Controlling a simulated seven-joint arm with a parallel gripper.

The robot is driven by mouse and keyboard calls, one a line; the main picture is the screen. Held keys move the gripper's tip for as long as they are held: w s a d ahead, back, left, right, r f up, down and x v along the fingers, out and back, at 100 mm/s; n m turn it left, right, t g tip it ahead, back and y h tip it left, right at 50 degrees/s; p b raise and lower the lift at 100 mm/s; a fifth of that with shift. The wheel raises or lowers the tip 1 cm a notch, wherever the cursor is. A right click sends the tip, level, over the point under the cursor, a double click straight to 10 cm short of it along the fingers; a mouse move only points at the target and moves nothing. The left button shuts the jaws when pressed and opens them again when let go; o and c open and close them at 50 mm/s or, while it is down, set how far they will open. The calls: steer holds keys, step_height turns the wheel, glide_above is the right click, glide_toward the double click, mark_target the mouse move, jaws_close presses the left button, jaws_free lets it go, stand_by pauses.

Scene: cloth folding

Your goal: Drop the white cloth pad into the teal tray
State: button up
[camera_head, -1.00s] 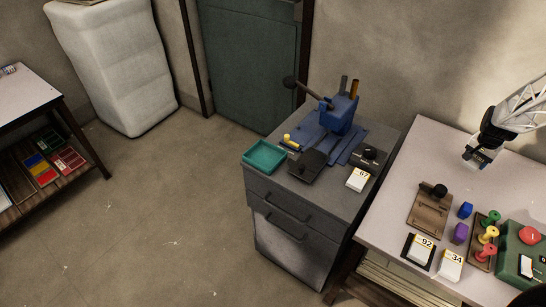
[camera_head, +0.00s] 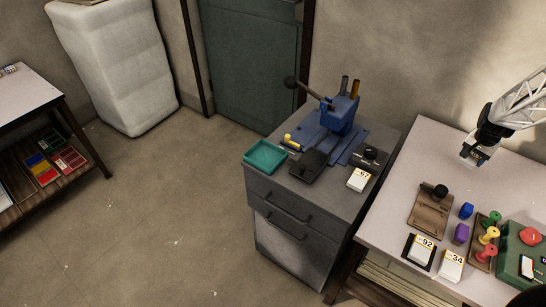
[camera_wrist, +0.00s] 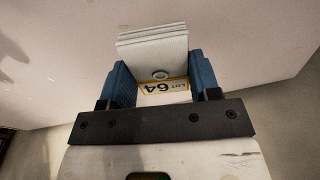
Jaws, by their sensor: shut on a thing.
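My gripper (camera_head: 473,156) is at the right in the head view, above the back of the pale table. In the wrist view my gripper (camera_wrist: 153,82) has its two blue fingers shut on a white cloth pad (camera_wrist: 152,45). The pad looks like a stack of folded layers with a yellow-edged number label. In the head view the pad is small and mostly hidden by the gripper. The teal tray (camera_head: 264,157) sits on the left corner of the grey cabinet and looks empty, well to the left of my gripper.
On the cabinet, a blue lever press (camera_head: 338,115), a dark block (camera_head: 308,165) and a pad labelled 67 (camera_head: 358,179) stand right of the tray. Labelled pads (camera_head: 422,248), coloured pegs (camera_head: 489,235) and a green box (camera_head: 520,250) crowd the table front. The table's back is clear.

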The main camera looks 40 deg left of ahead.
steer(key=s+a+r+n, duration=0.4)
steer(key=s+a+r, duration=0.2)
steer(key=a, duration=0.8)
steer(key=s+a+r+n+y, duration=0.1)
steer(key=s+a+r+n, duration=0.2)
steer(key=a, duration=1.2)
steer(key=s+a+r+n, duration=0.4)
steer(key=s+a+r, duration=0.5)
steer(key=a, duration=0.5)
steer(key=shift+a+r+n+y, duration=0.15)
steer(key=shift+a+r, duration=0.05)
steer(key=shift+r, duration=0.25)
steer(key=shift+a+r+n+y, duration=0.15)
steer(key=shift+a+r, duration=0.05)
steer(key=shift+r, duration=0.25)
steer(key=shift+n+g, duration=0.3)
steer(key=shift+n, duration=0.3)
steer(key=s+a, duration=0.1)
steer(key=s+a+r, duration=0.1)
steer(key=s+a, duration=0.3)
steer(key=shift+r, duration=0.35)
steer(key=s+a+f+m, duration=0.2)
steer(key=s+a+f, duration=0.3)
steer(key=s, duration=0.3)
steer(key=s+a+f+m, duration=0.2)
steer(key=s+a+f, duration=0.2)
steer(key=s, duration=0.5)
steer(key=shift+s+a+f, duration=0.15)
steer(key=shift+a+f, duration=0.2)
steer(key=shift+a, duration=0.3)
